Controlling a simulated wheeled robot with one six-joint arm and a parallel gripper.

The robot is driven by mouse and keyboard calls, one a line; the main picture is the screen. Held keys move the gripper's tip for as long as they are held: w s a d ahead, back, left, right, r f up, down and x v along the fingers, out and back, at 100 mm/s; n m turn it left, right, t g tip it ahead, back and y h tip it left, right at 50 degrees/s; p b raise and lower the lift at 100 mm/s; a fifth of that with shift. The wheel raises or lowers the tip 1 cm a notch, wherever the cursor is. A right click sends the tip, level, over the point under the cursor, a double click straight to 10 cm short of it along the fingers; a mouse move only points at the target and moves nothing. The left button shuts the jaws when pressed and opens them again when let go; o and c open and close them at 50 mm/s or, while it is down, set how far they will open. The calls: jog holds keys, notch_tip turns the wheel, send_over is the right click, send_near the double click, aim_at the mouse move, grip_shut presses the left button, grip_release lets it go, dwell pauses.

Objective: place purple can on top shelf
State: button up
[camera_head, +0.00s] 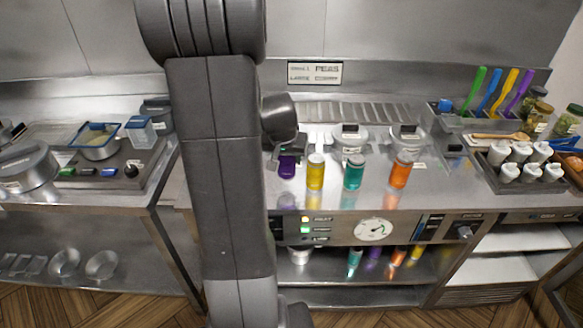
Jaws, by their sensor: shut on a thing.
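A purple can (287,168) is on or just above the steel counter (330,205), at the left end of a row of cans. I cannot tell whether its base touches the counter. My gripper (287,153) is shut on the upper part of this can, and its dark wrist hides part of the view above it. Under the counter, an upper shelf (330,272) holds a second purple can (373,259) among other coloured cans.
Yellow (315,172), teal (353,173) and orange (400,170) cans stand right of the held can. A metal cup (299,255) is on the shelf's left side. A gauge panel (375,230) fronts the counter. My arm hides the left part.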

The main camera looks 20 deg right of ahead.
aim_at(287, 168)
jog(key=shift+f, duration=1.9)
jog(key=shift+f, duration=0.15)
jog(key=o, duration=1.1)
jog(key=shift+o, duration=0.2)
